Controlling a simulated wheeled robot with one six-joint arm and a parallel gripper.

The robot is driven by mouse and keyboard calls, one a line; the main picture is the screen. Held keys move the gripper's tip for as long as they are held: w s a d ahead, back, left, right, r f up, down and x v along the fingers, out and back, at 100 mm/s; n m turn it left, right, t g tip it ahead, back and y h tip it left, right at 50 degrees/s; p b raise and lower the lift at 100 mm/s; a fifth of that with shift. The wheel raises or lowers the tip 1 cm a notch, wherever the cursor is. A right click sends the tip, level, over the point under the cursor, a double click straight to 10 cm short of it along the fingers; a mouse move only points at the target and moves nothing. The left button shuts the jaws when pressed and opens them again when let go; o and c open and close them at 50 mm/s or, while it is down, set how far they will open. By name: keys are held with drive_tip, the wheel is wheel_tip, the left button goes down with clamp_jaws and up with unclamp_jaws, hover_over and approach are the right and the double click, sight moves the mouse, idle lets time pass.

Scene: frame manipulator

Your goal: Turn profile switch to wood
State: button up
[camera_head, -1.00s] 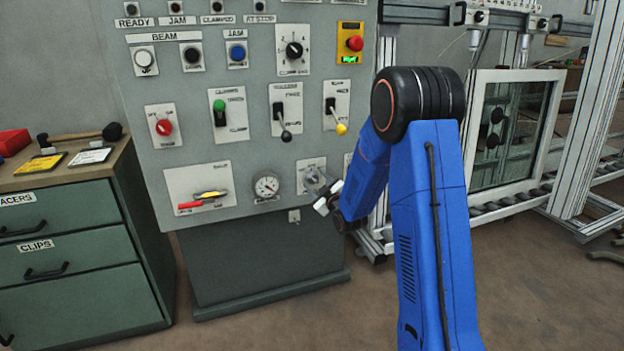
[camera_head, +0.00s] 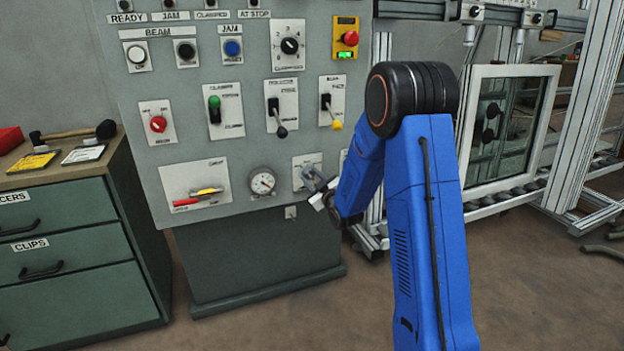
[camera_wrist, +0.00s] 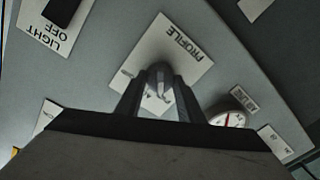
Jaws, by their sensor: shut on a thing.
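The profile switch (camera_wrist: 160,76) is a grey rotary knob on a white plate labelled PROFILE (camera_wrist: 187,48), which appears upside down in the wrist view. My gripper (camera_wrist: 158,92) has one finger on each side of the knob and is shut on it. The fingers hide part of the plate's lower markings, so I cannot read which setting the knob points to. In the head view, the profile plate (camera_head: 301,163) is low on the grey panel, partly covered by my gripper (camera_head: 312,180).
A round gauge (camera_head: 262,182) sits just left of the switch in the head view. Levers with a black knob (camera_head: 281,131) and a yellow knob (camera_head: 336,124) stick out above. A light switch plate (camera_wrist: 52,32) is nearby. A framed window (camera_head: 507,125) stands at right.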

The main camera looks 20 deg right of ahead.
drive_tip(key=m, duration=0.4)
drive_tip(key=shift+f, duration=0.1)
drive_tip(key=m, duration=0.8)
drive_tip(key=shift+m+t+h, duration=0.3)
drive_tip(key=shift+m, duration=2.1)
drive_tip(key=shift+f, duration=0.1)
drive_tip(key=o, duration=1.1)
drive_tip(key=shift+c, duration=0.2)
drive_tip(key=shift+s, duration=0.1)
